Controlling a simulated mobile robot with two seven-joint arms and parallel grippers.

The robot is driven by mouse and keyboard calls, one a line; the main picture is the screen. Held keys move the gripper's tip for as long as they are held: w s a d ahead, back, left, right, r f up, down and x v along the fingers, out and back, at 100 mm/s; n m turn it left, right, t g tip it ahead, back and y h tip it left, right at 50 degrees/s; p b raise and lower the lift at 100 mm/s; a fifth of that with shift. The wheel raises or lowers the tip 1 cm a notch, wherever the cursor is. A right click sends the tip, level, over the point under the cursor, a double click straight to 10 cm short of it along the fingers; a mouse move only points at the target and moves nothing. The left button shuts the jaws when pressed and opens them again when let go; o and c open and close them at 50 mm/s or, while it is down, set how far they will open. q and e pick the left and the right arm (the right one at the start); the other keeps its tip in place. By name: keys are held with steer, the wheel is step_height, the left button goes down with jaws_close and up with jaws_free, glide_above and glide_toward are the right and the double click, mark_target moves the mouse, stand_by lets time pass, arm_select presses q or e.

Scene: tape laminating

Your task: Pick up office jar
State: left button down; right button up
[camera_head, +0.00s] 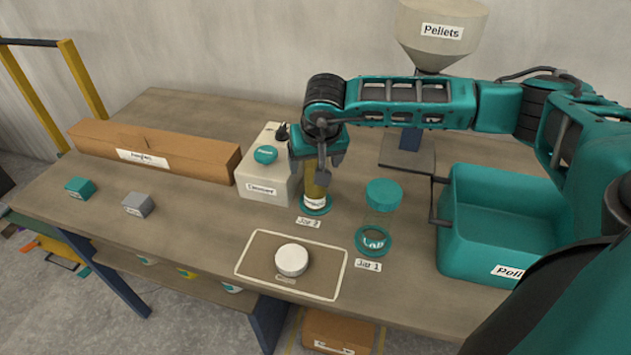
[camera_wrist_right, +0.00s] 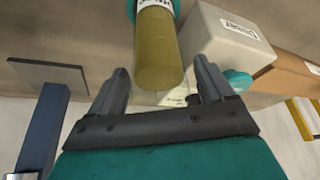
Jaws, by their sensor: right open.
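An olive-yellow jar (camera_head: 315,192) with a white label stands upright on a teal ring at the place marked "Jar 2"; its label is too small to read surely. My right gripper (camera_head: 316,172) is at the top of this jar, pointing down, and hides its upper end. In the right wrist view the jar (camera_wrist_right: 158,48) shows between the two spread fingers of the gripper (camera_wrist_right: 162,80), with gaps at both sides. A clear jar with a teal lid (camera_head: 383,194) and a "Lab" label stands at "Jar 1". My left gripper is out of view.
A white box machine (camera_head: 262,190) with a teal knob stands close left of the olive jar. A teal bin (camera_head: 500,225) is at the right. A white round piece (camera_head: 291,260) lies on the front mat (camera_head: 325,278). A long brown box (camera_head: 190,162) is at the left.

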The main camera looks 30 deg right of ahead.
jaws_close()
stand_by(0.8)
